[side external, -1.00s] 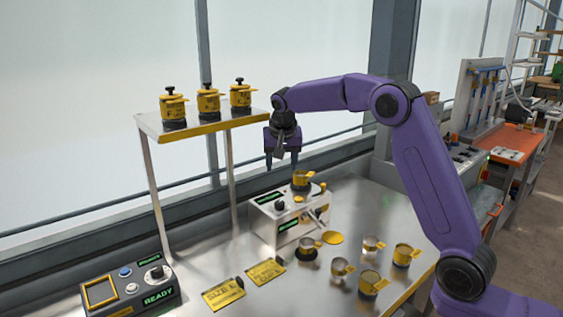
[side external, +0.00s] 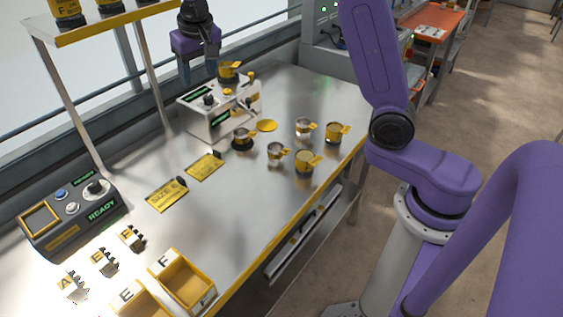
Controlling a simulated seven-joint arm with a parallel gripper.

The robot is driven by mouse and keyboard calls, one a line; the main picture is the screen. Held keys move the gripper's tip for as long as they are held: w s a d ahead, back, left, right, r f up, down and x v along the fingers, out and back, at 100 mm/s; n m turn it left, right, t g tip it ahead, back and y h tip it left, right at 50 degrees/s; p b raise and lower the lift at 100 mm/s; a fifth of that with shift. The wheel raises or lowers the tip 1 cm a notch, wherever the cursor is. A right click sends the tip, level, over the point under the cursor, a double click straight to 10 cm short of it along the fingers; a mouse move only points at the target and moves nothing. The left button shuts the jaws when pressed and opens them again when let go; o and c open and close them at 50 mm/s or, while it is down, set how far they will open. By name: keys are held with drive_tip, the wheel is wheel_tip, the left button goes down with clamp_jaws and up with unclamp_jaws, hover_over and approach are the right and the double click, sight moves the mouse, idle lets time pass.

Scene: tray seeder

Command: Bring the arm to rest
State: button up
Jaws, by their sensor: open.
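My gripper (side external: 198,76) hangs with its fingers pointing down, apart and with nothing between them. It is at the upper left of the seeder box (side external: 205,122) in the picture, just left of the yellow-and-dark cup (side external: 229,71) on top of that box. I cannot tell its exact height or whether it clears the box. My purple arm rises at the right; its upper links are cut off by the top edge.
A raised shelf (side external: 75,38) with several yellow canisters stands at the back left. Small cups (side external: 308,161) stand on the bench (side external: 235,205). Size cards (side external: 167,194), a READY console (side external: 72,217), lettered pieces (side external: 105,261) and yellow bins (side external: 186,280) lie nearer.

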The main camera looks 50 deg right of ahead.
drive_tip(key=s+a+n+y, duration=0.1)
drive_tip(key=s+a+n, duration=0.25)
drive_tip(key=s, duration=0.65)
drive_tip(key=s+d+f+n+g, duration=0.1)
drive_tip(key=s+d+f+n, duration=0.1)
drive_tip(key=s, duration=0.7)
drive_tip(key=s+d+f+n+g, duration=0.1)
drive_tip(key=s+n, duration=0.4)
drive_tip(key=s, duration=0.5)
drive_tip(key=s+d+f+n+g, duration=0.1)
drive_tip(key=s+d+f+n, duration=0.2)
drive_tip(key=s, duration=0.7)
drive_tip(key=shift+d+f+n+y, duration=0.3)
drive_tip(key=shift+d+n, duration=0.15)
drive_tip(key=shift+n, duration=0.2)
